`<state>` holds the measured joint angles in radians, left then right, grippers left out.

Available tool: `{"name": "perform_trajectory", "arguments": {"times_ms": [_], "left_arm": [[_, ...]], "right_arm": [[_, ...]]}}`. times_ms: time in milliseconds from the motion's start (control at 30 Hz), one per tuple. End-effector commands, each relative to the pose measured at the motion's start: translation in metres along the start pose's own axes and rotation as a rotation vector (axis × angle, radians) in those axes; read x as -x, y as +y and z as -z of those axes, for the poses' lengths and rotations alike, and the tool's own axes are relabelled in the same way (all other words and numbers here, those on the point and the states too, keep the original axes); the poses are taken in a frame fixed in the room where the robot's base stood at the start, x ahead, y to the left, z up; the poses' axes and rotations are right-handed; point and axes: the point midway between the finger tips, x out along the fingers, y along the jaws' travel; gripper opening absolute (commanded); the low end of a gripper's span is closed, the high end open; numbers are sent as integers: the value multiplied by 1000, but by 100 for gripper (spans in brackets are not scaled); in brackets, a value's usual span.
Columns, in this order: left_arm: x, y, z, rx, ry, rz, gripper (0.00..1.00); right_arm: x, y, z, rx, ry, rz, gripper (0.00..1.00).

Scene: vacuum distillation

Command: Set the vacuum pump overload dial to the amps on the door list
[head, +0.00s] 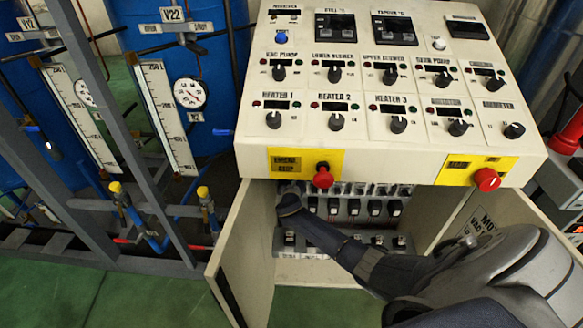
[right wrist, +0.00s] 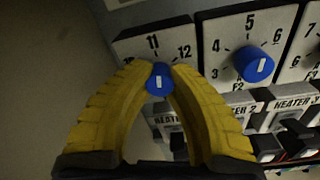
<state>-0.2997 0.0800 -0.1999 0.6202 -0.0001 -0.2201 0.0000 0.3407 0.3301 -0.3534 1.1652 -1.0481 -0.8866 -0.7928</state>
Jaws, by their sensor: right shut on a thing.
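The overload dial (right wrist: 158,82) is a blue knob with a white pointer line on a white scale plate, in the right wrist view. The numbers 11 and 12 show above it; the line points roughly up towards 11. My right gripper (right wrist: 160,70) has its yellow fingers shut on this knob, hiding the plate's lower part and its label. In the head view my right gripper (head: 289,205) is inside the open cabinet at upper left. The door list (head: 483,222) is on the right door, partly hidden by my arm; its amps are unreadable. My left gripper is not in view.
A second blue dial (right wrist: 252,64) sits close to the right, over HEATER labels. The console (head: 390,80) overhangs the cabinet, with red stop buttons (head: 323,175) (head: 487,179). The open left door (head: 240,250) and cabinet side wall bound the space; several breakers (head: 353,207) stand inside.

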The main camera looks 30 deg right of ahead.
Motion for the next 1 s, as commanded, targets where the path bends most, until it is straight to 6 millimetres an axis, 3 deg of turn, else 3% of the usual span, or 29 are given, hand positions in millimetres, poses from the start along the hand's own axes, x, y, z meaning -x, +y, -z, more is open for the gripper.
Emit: {"name": "perform_trajectory", "arguments": {"times_ms": [333, 867, 900, 1000], "left_arm": [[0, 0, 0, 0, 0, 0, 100], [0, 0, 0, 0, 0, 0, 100], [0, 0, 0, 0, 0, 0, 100], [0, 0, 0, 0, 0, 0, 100]], "right_arm": [[2, -1, 3, 126, 10, 5, 0], [2, -1, 4, 145, 11, 6, 0], [2, -1, 4, 144, 11, 6, 20], [2, -1, 3, 144, 10, 6, 32]]}}
